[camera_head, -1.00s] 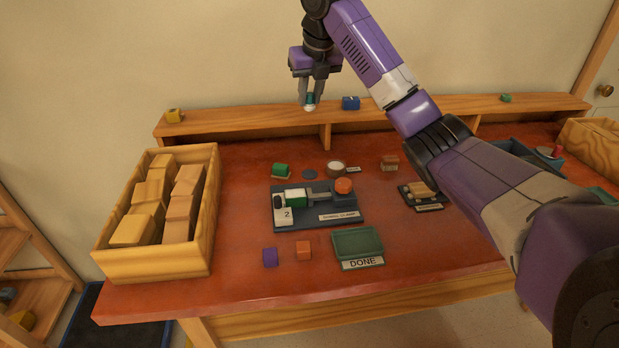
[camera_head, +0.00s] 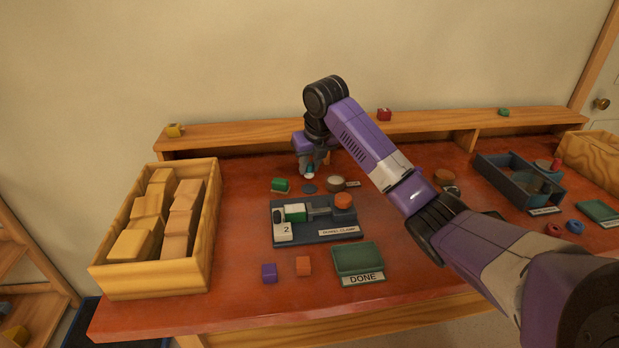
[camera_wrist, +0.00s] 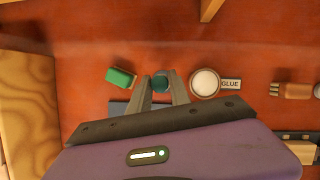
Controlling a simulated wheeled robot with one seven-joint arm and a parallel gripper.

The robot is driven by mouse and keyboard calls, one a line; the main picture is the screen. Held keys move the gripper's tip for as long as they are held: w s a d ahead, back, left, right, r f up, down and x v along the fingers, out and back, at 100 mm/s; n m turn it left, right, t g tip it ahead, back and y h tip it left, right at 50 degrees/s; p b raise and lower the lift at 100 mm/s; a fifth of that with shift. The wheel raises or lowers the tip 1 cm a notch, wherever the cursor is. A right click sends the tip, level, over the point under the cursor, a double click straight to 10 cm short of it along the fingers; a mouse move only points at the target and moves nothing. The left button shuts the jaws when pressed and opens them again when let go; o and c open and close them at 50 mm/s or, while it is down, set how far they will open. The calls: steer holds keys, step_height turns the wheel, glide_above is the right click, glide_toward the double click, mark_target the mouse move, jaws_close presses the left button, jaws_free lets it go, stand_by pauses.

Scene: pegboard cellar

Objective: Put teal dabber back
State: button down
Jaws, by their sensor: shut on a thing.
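My gripper (camera_head: 312,166) is shut on the teal dabber (camera_head: 309,175), which hangs upright between the fingers with its pale tip down. In the wrist view the teal dabber (camera_wrist: 161,80) shows between the two fingertips. A flat dark round disc (camera_head: 309,188) lies on the red bench just below and in front of the dabber in the head view. The dabber appears a little above the bench; the exact gap cannot be told. The glue pot (camera_head: 336,183) stands just right of the disc, beside its GLUE label (camera_wrist: 230,84).
A green block (camera_head: 280,185) sits close left of the disc. The hand clamp (camera_head: 316,220) is in front. The green DONE tray (camera_head: 357,257), wooden block crate (camera_head: 207,234) and back shelf (camera_head: 250,130) surround the area. Purple and orange cubes lie at the front.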

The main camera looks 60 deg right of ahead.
mark_target(311, 172)
steer(key=shift+f, duration=2.05)
steer(key=shift+f, duration=0.1)
steer(key=c, duration=1.2)
jaws_free()
steer(key=v, duration=1.2)
